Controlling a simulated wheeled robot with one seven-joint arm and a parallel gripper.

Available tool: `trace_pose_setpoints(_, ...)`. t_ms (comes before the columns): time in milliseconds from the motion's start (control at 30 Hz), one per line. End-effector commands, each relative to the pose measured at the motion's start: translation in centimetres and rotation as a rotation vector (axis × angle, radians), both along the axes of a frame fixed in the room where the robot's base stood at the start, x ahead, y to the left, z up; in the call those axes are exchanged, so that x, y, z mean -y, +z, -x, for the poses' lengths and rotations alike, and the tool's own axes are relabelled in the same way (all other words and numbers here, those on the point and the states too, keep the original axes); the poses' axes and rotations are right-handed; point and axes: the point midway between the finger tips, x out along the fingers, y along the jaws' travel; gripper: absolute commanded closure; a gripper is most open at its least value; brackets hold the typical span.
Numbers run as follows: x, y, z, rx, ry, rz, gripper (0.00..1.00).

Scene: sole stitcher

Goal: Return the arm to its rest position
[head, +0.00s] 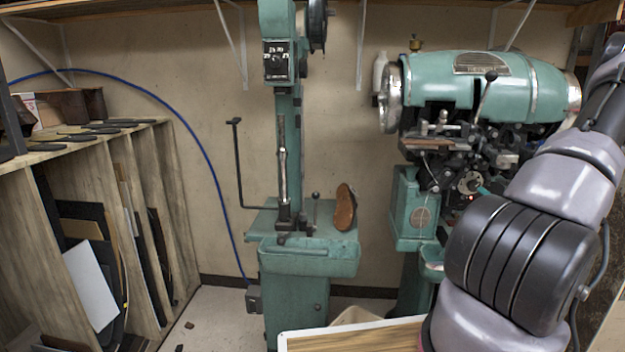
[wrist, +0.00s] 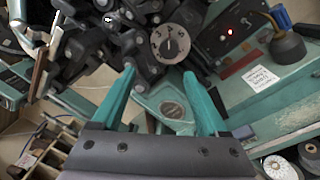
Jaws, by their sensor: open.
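My gripper (wrist: 160,92) shows in the wrist view with two teal fingers spread apart and nothing between them. It is in front of the green sole stitching machine (wrist: 172,110), close to its dark mechanism and round dial (wrist: 171,43). In the head view my arm rises at the right, in front of the large green machine (head: 490,85), and hides part of it. The gripper itself is not visible in the head view.
A tall green machine (head: 308,258) stands in the middle, with a brown shoe (head: 345,207) upright on its table. A wooden rack (head: 95,170) with boards is at the left. A wooden-topped surface (head: 350,338) is at the bottom. Floor shows between rack and machine.

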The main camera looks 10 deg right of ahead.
Motion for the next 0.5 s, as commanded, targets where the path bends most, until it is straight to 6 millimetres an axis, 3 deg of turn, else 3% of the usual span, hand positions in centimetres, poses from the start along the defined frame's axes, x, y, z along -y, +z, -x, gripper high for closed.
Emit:
trace_pose_setpoints(167, -7.5, 6.1, -3.5, 0.019, 0.294, 0.206, 0.23)
trace_pose_setpoints(267, -14.1, 10.0, -4.4, 0.032, 0.528, 0.39, 0.23)
trace_pose_setpoints(367, -20.5, 13.0, -3.9, 0.048, 0.752, 0.585, 0.23)
trace_pose_setpoints(500, -28.2, 15.8, -1.3, 0.08, 1.037, 0.879, 0.23)
